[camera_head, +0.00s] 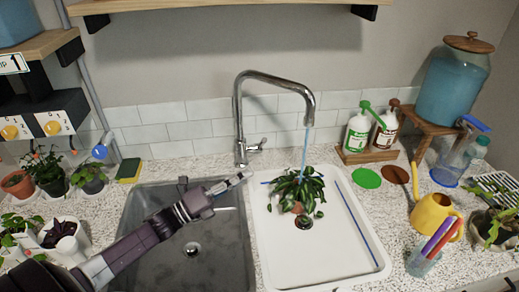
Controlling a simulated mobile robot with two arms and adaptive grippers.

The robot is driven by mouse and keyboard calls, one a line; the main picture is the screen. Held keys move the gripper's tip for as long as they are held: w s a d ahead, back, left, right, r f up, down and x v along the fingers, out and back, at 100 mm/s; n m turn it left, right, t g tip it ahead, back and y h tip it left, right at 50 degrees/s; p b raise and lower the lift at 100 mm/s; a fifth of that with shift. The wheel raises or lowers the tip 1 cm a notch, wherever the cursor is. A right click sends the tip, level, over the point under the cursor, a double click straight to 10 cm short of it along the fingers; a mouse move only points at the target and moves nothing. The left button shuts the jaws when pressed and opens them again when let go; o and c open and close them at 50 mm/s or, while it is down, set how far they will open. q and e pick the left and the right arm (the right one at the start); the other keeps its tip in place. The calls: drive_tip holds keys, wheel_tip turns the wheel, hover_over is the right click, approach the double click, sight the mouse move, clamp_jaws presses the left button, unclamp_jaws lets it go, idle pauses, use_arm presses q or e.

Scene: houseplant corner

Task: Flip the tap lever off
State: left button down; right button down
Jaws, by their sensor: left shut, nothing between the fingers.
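The chrome tap (238,110) stands behind the sinks, with its spout arching to the right. Its small lever (257,145) sticks out to the right of the tap's base. A stream of blue water (305,145) runs from the spout onto a leafy potted plant (296,188) in the white basin. My left gripper (243,177) is shut and empty, in front of the tap's base and below the lever in the picture, apart from the lever. My right gripper is out of view.
The dark sink (226,250) lies under my left arm. The white basin (345,268) is on the right. A sponge (129,170) and potted plants stand at left. Two bottles (357,132), a blue water tank (452,85) and a yellow watering can (433,214) stand at right.

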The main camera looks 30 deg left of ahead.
use_arm(q)
drive_tip(key=w+r+p, duration=0.3)
drive_tip(key=w, duration=0.5)
drive_tip(key=shift+d+r, duration=0.2)
drive_tip(key=shift+d, duration=0.15)
drive_tip(key=shift+r, duration=0.1)
wheel_tip(320, 180, up, 4)
drive_tip(key=r+n+y+p, duration=0.1)
drive_tip(key=n+p, duration=0.1)
drive_tip(key=n, duration=0.1)
hover_over(260, 144)
drive_tip(key=shift+w+a+n+g+y+b, duration=0.2)
drive_tip(key=shift+w+a+n+b, duration=0.15)
drive_tip(key=shift+a, duration=0.2)
drive_tip(key=shift+w+a+n+g+y+b, duration=0.1)
drive_tip(key=shift+w+a+n+g+b, duration=0.1)
drive_tip(key=shift+a+n, duration=0.3)
drive_tip(key=shift+a+r, duration=0.1)
drive_tip(key=shift+r, duration=0.1)
